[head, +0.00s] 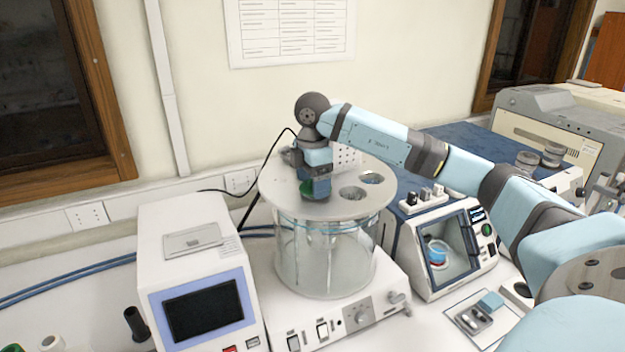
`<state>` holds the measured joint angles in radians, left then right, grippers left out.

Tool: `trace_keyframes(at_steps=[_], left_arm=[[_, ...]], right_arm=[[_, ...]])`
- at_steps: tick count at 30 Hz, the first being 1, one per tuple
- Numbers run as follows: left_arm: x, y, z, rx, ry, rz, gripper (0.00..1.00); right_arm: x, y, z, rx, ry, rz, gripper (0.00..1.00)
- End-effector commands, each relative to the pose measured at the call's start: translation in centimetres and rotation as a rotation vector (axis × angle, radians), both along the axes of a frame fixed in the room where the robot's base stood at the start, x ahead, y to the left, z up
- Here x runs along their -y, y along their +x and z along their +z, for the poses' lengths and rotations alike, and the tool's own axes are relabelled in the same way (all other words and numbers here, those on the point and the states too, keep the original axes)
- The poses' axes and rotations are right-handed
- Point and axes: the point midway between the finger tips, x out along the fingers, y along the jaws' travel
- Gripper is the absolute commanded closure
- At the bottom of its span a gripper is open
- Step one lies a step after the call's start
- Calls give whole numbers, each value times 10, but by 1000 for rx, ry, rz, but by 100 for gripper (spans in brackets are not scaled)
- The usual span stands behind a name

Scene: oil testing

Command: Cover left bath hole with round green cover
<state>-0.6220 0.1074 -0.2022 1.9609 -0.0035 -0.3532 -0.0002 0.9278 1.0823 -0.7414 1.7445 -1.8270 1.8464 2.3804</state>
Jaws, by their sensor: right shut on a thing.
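The glass bath (322,258) stands in the middle with a round grey top plate (335,204). My right gripper (315,190) points down over the left part of the plate and is shut on the round green cover (309,189). The cover is at or just above the plate, partly hidden by the fingers. The left hole is not visible under the gripper and cover, so I cannot tell whether the cover touches it. My left gripper is not in view.
A white device with a dark screen (202,310) stands left of the bath. A small white and blue instrument (446,250) stands at the right. A black cable runs behind the bath. My right arm spans the right side above the instruments.

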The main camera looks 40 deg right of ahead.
Motion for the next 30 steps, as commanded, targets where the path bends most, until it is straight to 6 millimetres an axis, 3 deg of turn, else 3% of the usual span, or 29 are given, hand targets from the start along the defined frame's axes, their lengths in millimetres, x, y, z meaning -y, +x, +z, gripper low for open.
trace_keyframes(at_steps=[8, 9, 10, 19, 30], left_arm=[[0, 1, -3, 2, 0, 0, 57], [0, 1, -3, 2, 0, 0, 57], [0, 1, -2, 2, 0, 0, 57], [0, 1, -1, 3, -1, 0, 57], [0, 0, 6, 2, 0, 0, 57]], right_arm=[[0, 0, -6, 0, 0, 0, 45], [0, 0, -6, 0, 0, 0, 15], [0, 0, -5, 0, 0, 0, 12], [0, 0, -3, 0, 0, 0, 12], [0, 0, 26, 1, 1, 0, 12]])
